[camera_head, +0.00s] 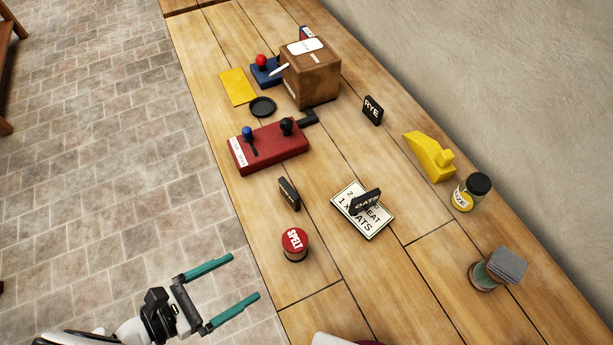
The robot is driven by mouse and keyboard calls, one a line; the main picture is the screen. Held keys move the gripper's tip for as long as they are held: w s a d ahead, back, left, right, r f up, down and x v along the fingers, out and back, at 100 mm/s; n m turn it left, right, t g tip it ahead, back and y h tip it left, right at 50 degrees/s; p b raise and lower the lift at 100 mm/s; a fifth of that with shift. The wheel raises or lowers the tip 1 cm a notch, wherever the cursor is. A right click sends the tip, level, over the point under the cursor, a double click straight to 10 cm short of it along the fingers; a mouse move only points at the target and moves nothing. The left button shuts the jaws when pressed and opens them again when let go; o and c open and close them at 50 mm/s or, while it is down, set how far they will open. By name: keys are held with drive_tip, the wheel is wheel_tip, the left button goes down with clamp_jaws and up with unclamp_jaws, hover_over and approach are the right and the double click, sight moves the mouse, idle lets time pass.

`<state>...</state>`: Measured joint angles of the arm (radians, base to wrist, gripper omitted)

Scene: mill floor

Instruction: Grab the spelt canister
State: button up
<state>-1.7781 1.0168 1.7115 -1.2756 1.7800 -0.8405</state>
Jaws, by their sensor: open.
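A clear gap separates the fingertips from the canister.
A small dark sign (289,194) stands just behind the canister. A card (377,221) with an OATS sign (365,202) lies to its right. A red lever box (268,148) is farther back. Jars (472,192) and a grey-topped container (498,269) stand right. Bare wood surrounds the canister's front.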

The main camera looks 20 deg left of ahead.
sight(285, 252)
drive_tip(key=x, duration=1.5)
drive_tip(key=shift+w+d+r, duration=0.2)
drive_tip(key=shift+w+d, duration=0.05)
drive_tip(key=shift+w, duration=0.05)
clamp_jaws()
